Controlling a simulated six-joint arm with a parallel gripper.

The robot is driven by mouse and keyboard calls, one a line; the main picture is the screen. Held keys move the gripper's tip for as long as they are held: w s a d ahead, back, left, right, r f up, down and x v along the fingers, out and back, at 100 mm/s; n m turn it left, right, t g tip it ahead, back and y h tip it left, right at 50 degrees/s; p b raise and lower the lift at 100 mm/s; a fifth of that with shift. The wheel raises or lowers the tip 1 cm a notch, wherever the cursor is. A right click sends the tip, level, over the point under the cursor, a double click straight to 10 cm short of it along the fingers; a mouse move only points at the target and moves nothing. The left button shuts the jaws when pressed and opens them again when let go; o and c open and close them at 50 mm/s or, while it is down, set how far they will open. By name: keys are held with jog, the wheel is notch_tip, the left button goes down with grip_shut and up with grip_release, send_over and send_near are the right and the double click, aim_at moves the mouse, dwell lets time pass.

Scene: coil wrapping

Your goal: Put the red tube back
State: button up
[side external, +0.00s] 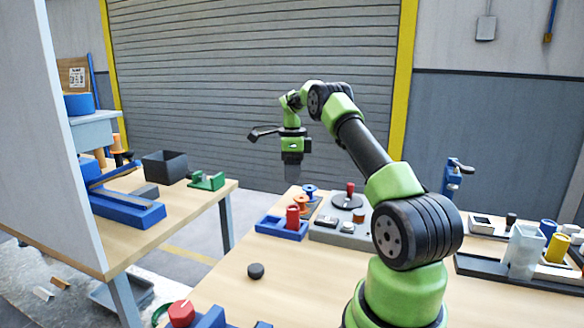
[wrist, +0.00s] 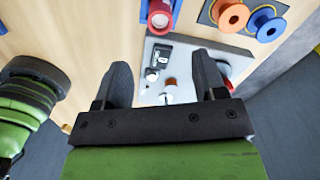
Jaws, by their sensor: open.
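The red tube (side external: 293,217) stands upright in a small blue tray (side external: 268,226) on the table. In the wrist view the red tube (wrist: 160,16) shows from above at the top edge, partly cut off, with part of the blue tray (wrist: 177,8) around it. My gripper (side external: 292,173) hangs pointing down, well above the table and behind the tray area, apart from the tube. In the wrist view its two dark fingers (wrist: 164,75) are spread with nothing between them; the grey machine lies below.
The grey machine (side external: 328,233) with a red-knobbed disc stands right of the tray. An orange spool (side external: 302,203) and a blue spool (side external: 309,191) are behind the tray. A black puck (side external: 256,271) lies on the table front. Blue and yellow cylinders (side external: 557,247) stand at right.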

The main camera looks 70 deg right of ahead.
jog(key=w+a+r+n+t, duration=0.1)
jog(key=a+r+n+t, duration=0.1)
jog(key=a+r+n, duration=0.55)
jog(key=w+a+r+n+t, duration=0.1)
jog(key=a+r+n, duration=0.55)
jog(key=a, duration=0.65)
jog(key=s+a+n+t+y, duration=0.2)
jog(key=s+a+n+t, duration=0.2)
jog(key=s+a+n, duration=0.9)
jog(key=s+a, duration=0.2)
jog(key=shift+s+a, duration=0.3)
jog(key=shift+a, duration=0.05)
